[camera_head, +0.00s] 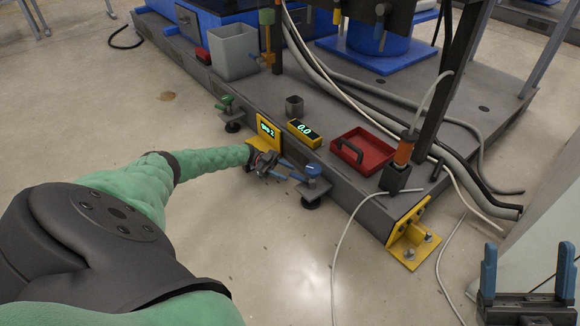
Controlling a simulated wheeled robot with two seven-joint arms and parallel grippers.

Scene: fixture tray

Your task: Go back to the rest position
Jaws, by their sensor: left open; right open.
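My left arm, in a green sleeve, reaches in from the left of the head view. My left gripper (283,172) is low in front of the platform's front edge, below a yellow panel with a lit display (268,131). Its blue-tipped fingers are spread and I see nothing between them. My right gripper (528,272) is at the lower right corner, with two blue fingers upright and wide apart. It is empty, over the floor, and partly cut off by the picture edge.
The dark platform (344,189) holds a red tray (362,151) with a dark handle-shaped part, a yellow display box (304,133), a small grey cup (294,106) and a grey bin (233,51). A yellow bracket (411,239) juts from its corner. Cables lie on the floor, otherwise mostly clear.

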